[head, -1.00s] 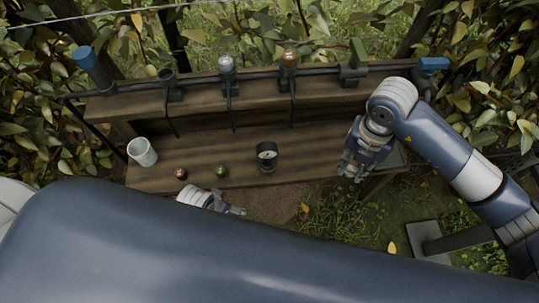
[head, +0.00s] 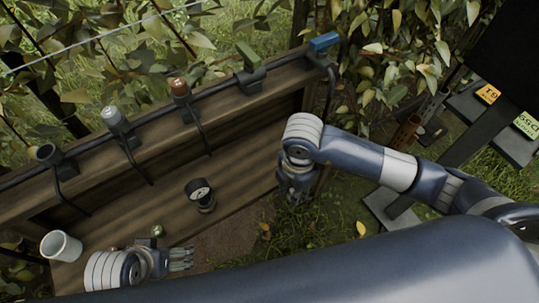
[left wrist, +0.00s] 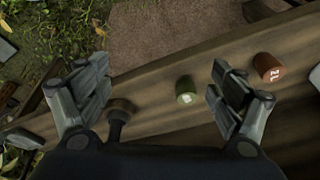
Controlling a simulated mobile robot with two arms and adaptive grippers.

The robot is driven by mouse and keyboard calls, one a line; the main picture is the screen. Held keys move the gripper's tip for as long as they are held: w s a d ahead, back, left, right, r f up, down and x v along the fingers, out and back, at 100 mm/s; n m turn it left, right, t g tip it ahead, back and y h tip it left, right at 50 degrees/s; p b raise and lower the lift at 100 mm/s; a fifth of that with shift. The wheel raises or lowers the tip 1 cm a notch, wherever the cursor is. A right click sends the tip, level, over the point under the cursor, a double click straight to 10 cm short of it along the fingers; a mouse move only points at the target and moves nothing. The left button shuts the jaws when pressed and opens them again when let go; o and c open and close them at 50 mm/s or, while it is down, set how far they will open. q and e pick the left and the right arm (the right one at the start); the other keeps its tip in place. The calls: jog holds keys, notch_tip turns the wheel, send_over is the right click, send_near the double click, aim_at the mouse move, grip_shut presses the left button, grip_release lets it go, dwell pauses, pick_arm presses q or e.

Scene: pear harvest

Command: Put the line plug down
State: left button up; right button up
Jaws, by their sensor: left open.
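My left gripper (head: 183,258) is open and empty at the bench's near edge; it also shows in the left wrist view (left wrist: 153,84). A small green plug with a pale label (left wrist: 185,90) stands on the bench (left wrist: 155,72), seen between the open fingers but apart from them. It shows in the head view (head: 157,231) just beyond the gripper. A red-brown plug with a mark on top (left wrist: 268,67) stands to its right in the left wrist view. I cannot tell which is the line plug. My right gripper (head: 295,197) hangs at the bench's right end; its finger opening is unclear.
A dial gauge (head: 200,194) stands on the bench. A white cup (head: 61,246) is at the left. A dark pipe along the back rail carries an open stub (head: 46,154), a silver-capped stub (head: 114,117), a red-capped stub (head: 180,88) and a blue handle (head: 323,42).

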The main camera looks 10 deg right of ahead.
jog(key=w, duration=0.4)
jog(key=w+d+f+b, duration=0.1)
jog(key=w, duration=0.3)
jog(key=w+b, duration=0.1)
jog(key=w, duration=0.3)
jog(key=shift+w+d+f, duration=0.15)
jog(key=shift+d, duration=0.15)
jog(key=shift+w, duration=0.45)
jog(key=shift+w+d+b, duration=0.1)
jog(key=shift+w+b, duration=0.2)
jog(key=shift+w, duration=0.15)
pick_arm(q)
jog(key=w+d+t, duration=0.1)
jog(key=w, duration=0.1)
jog(key=w+r+t+b, duration=0.1)
jog(key=w+t, duration=0.1)
jog(key=w, duration=0.1)
jog(key=w+d+t+h, duration=0.1)
jog(key=w, duration=0.2)
jog(key=shift+w+d+r+t, duration=0.2)
jog(key=shift+d+r+t, duration=0.1)
jog(key=shift+d+r, duration=0.1)
pick_arm(e)
jog(key=f, duration=0.3)
jog(key=shift+w+f, duration=0.2)
jog(key=shift+w, duration=0.1)
pick_arm(q)
jog(key=shift+w+r, duration=0.25)
pick_arm(e)
jog(key=shift+f, duration=0.1)
